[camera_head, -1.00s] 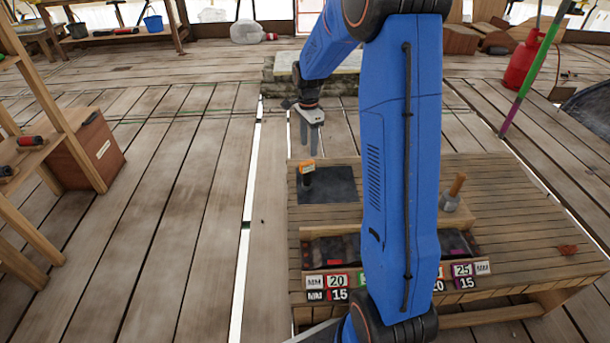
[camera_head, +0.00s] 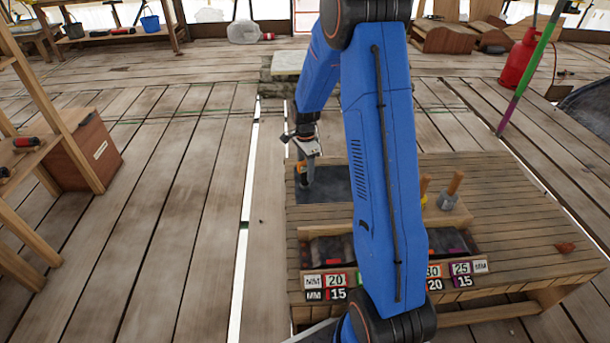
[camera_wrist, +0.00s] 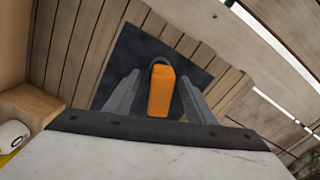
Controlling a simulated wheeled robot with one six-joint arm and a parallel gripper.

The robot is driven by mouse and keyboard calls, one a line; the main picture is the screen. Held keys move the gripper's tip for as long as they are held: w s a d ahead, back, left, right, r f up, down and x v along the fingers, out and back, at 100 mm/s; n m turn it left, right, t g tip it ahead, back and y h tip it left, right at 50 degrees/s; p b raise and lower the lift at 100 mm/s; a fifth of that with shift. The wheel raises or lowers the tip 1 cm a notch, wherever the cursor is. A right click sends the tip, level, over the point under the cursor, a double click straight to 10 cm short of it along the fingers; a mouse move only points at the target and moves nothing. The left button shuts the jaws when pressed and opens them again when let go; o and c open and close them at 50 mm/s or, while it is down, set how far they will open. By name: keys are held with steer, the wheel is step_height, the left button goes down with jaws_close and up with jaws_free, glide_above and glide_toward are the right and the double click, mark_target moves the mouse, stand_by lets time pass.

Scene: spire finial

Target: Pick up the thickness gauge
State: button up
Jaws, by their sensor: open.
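The thickness gauge, an orange block with a dark part at its far end, stands on a dark square mat (camera_head: 338,187). In the wrist view the orange gauge (camera_wrist: 161,90) lies between the two grey fingers of my gripper (camera_wrist: 158,95), with a gap on each side. The mat also shows in the wrist view (camera_wrist: 190,55) under it. In the head view my gripper (camera_head: 304,172) is low over the left part of the mat and hides most of the gauge. The gripper is open and has nothing held.
The mat is on a slatted wooden bench (camera_head: 500,200). A wooden-handled tool (camera_head: 450,192) stands right of my arm. A divided tray with dark contents (camera_head: 335,248) and number labels (camera_head: 335,281) is at the front. A red leaf-like thing (camera_head: 565,247) lies at the right.

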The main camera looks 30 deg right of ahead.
mark_target(305, 176)
step_height(305, 176, down, 4)
steer(key=shift+a+r, duration=0.15)
jaws_close()
steer(key=shift+r, duration=0.15)
